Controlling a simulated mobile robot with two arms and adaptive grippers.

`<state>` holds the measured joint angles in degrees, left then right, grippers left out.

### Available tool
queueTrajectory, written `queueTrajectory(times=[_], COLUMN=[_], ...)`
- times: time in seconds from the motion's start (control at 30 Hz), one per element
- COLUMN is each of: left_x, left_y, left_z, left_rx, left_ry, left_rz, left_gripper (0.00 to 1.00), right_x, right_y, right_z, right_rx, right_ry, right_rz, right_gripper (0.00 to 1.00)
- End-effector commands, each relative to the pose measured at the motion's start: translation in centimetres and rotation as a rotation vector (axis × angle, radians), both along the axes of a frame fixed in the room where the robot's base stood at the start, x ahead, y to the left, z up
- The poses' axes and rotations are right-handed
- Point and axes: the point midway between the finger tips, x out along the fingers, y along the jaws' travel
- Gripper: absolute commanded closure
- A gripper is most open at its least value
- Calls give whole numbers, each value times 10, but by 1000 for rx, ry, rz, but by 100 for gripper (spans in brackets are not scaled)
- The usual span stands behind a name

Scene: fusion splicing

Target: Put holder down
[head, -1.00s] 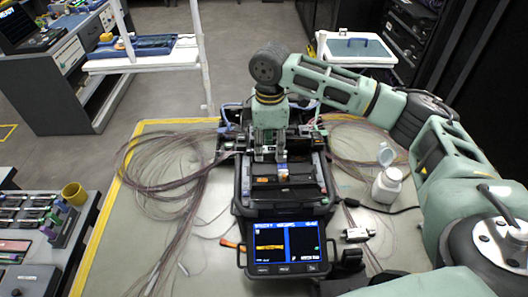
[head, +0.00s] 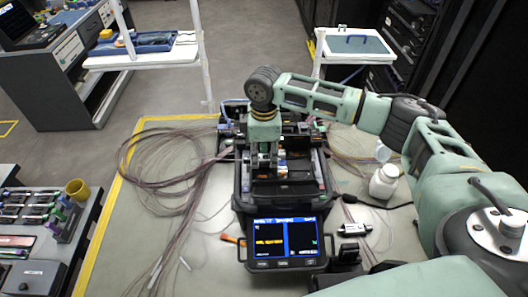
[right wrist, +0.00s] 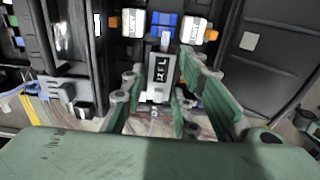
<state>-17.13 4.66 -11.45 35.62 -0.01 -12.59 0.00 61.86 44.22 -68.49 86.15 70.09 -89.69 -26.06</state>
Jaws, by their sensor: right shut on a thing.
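My right gripper (head: 264,165) points down over the middle of the black fusion splicer (head: 240,190). In the right wrist view its green fingers (right wrist: 163,95) are closed around a small silver holder (right wrist: 160,72) with dark letters that seem to read "FL". The holder lies between the fingertips, beside the splicer's central part with its white and orange blocks (right wrist: 134,22) and a blue block (right wrist: 165,22). Whether the holder touches the splicer bed cannot be told. In the head view the gripper mostly hides the holder. My left gripper is not in view.
The splicer's lit screen (head: 284,240) faces the front. Coils of thin fibre (head: 165,165) lie to the left, with more at the right. A white bottle (head: 384,182) and a small silver device (head: 354,229) stand at the right.

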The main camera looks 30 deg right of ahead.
Motion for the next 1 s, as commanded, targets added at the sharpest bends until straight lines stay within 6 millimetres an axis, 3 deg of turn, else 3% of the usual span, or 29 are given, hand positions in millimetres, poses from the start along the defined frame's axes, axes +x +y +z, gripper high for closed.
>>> queueTrajectory(times=[0.27, 0.3, 0.5, 0.83, 1.0], left_x=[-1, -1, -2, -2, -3], left_y=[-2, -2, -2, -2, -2], left_z=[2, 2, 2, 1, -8], left_rx=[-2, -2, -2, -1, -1], left_ry=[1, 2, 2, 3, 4], left_rz=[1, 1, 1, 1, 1], left_gripper=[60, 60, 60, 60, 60], right_x=[0, 0, 0, 0, 1], right_y=[0, 0, 0, 0, 0], right_z=[-6, -6, -6, -3, 15], right_rx=[1, 0, 0, 0, 1], right_ry=[0, 1, 1, -1, -4], right_rz=[0, 0, 0, 0, 0], right_gripper=[100, 70, 53, 53, 53])
